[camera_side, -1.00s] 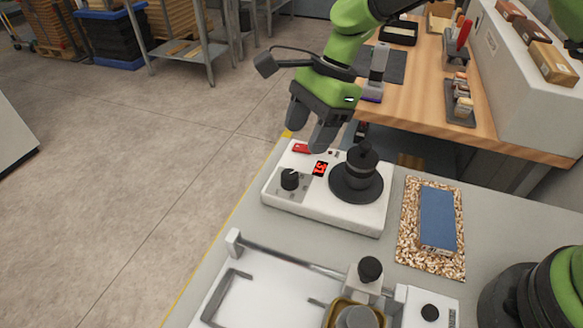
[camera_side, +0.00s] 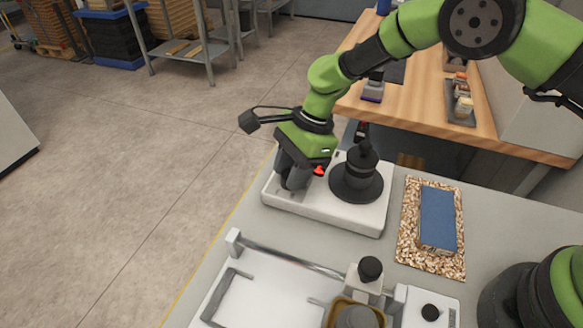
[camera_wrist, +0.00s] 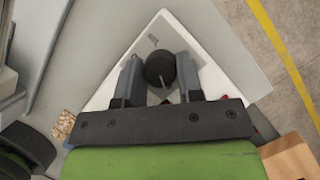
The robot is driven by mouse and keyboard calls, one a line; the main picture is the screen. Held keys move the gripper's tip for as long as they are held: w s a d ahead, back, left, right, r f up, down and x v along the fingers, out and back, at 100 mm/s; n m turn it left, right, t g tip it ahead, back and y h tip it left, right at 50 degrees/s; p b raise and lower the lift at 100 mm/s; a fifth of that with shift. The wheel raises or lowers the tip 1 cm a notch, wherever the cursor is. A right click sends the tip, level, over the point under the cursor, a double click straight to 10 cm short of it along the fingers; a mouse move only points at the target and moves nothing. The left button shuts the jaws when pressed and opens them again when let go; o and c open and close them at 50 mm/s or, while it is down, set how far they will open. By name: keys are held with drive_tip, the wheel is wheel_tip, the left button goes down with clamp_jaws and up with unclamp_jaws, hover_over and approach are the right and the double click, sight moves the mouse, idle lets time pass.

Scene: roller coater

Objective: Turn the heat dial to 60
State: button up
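The heat dial (camera_wrist: 160,69) is a round black knob on a white heater unit (camera_side: 345,213). In the wrist view it sits between the two fingers of my gripper (camera_wrist: 158,72), with what looks like a narrow gap on each side. My gripper (camera_side: 292,182) points down over the left part of the unit in the side view, and its fingers hide the dial there. The red display (camera_side: 319,171) is mostly covered by my gripper, so its number cannot be read. I cannot tell whether a finger touches the dial.
A black round pot-like piece with a knob (camera_side: 359,178) stands on the unit, close right of my gripper. A blue block (camera_side: 438,217) lies on a speckled mat farther right. A white frame with a metal rod (camera_side: 290,253) is in front. Open floor lies left.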

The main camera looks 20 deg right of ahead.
drive_tip(key=shift+c, duration=0.8)
drive_tip(key=shift+m, duration=0.3)
drive_tip(key=m+t, duration=0.2)
drive_tip(key=m, duration=0.3)
drive_tip(key=shift+s+m, duration=0.15)
drive_tip(key=shift+m, duration=0.15)
drive_tip(key=m+t, duration=0.1)
drive_tip(key=m, duration=0.1)
drive_tip(key=m+t+h, duration=0.1)
drive_tip(key=m, duration=0.2)
drive_tip(key=shift+h, duration=0.3)
drive_tip(key=shift+m, duration=0.5)
drive_tip(key=o, duration=0.9)
